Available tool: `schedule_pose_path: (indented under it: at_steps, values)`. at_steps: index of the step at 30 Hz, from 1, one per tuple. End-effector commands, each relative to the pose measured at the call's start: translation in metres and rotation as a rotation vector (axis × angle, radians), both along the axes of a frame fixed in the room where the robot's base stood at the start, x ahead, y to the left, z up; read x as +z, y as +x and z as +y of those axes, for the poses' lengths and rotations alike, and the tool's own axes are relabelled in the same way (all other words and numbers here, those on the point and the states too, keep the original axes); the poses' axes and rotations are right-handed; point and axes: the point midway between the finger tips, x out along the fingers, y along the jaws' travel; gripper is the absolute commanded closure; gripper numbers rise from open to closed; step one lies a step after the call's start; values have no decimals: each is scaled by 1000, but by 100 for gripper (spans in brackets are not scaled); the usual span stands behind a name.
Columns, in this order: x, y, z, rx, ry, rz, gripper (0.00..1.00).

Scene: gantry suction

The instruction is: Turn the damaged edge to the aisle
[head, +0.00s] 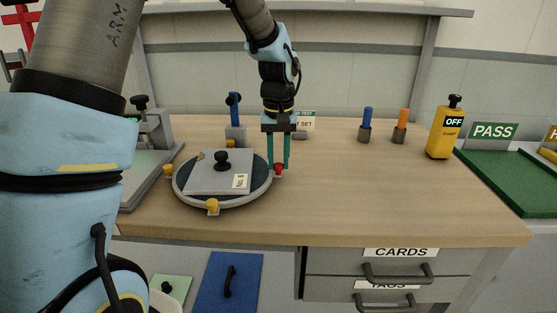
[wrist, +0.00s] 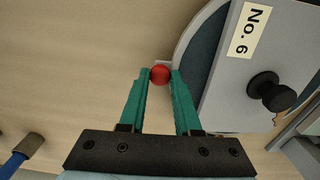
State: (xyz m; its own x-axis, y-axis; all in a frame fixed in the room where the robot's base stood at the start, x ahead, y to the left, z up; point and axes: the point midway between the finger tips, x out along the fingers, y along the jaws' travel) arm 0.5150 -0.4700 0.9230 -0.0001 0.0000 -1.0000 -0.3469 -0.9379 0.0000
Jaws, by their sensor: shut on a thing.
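A round turntable (head: 250,192) with a grey rim and dark top stands on the bench. On it lies a square grey plate (head: 205,180) with a black knob and a "No. 6" label; the plate also shows in the wrist view (wrist: 230,95). A small brownish mark, perhaps the damage (head: 201,155), shows at the plate's back left edge. A red knob (wrist: 160,75) sticks out from the rim's right side; it also shows in the head view (head: 279,169). My gripper (head: 279,160) points down with its teal fingers shut on the red knob.
Yellow knobs (head: 212,206) stand on the rim's front and left. A grey apparatus (head: 150,160) is close on the left. A yellow "OFF" device (head: 445,135) stands farther right. The bench's middle right is clear.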

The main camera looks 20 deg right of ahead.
Motion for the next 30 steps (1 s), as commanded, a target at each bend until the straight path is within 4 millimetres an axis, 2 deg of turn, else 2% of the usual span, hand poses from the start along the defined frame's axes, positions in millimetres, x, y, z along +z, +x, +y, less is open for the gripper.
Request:
schedule_pose_path:
  at_steps: [14, 30]
  values:
    - [1, 32, -9, 229, 0, -1, 100]
    - [2, 70, -8, 499, 0, -1, 100]
